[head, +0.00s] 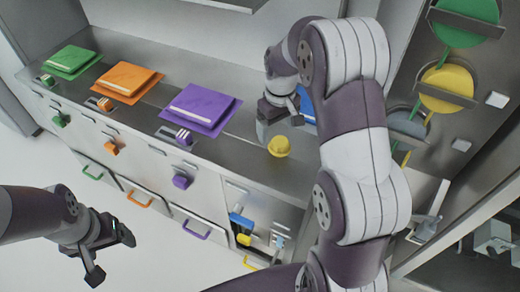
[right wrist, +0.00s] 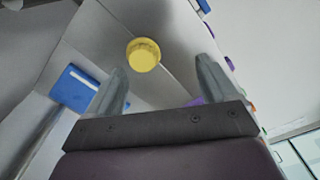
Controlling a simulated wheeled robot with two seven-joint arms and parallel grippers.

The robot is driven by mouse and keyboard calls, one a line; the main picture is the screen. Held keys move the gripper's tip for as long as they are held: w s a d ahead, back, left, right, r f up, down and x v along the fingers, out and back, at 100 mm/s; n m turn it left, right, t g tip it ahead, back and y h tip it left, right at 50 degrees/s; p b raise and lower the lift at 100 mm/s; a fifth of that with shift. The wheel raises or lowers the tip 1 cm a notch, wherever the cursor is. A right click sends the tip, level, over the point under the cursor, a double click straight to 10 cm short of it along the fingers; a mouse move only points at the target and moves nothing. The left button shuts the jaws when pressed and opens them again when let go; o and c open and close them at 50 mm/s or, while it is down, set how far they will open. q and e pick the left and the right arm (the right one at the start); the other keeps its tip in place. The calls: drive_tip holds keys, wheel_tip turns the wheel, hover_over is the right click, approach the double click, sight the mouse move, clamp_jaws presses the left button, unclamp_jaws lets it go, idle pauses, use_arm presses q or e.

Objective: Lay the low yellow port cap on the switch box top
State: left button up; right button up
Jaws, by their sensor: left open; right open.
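A low round yellow cap (head: 279,147) sits on the grey metal counter near its front edge, just below my right gripper in the head view. It also shows in the right wrist view (right wrist: 143,54), ahead of the fingers and apart from them. My right gripper (head: 283,116) is open and empty above the counter, partly hidden by its own arm. Its two grey fingers stand wide apart in the right wrist view (right wrist: 161,82). My left gripper (head: 112,254) is open and empty over the pale floor, away from the counter. I cannot pick out the switch box with certainty.
Green (head: 70,61), orange (head: 129,79) and purple pads (head: 201,108) lie on the counter (head: 240,150). A blue pad (right wrist: 75,88) is mostly hidden by my right arm in the head view. Coloured handles line the front. Coloured discs (head: 447,85) stand at the right.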

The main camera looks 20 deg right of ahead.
hover_over(280, 141)
drive_tip(key=f, duration=0.2)
drive_tip(key=shift+n, duration=0.5)
wheel_tip(280, 141, down, 11)
drive_tip(key=p, duration=0.3)
drive_tip(key=shift+f, duration=0.5)
drive_tip(key=shift+r, duration=0.1)
drive_tip(key=c, duration=0.8)
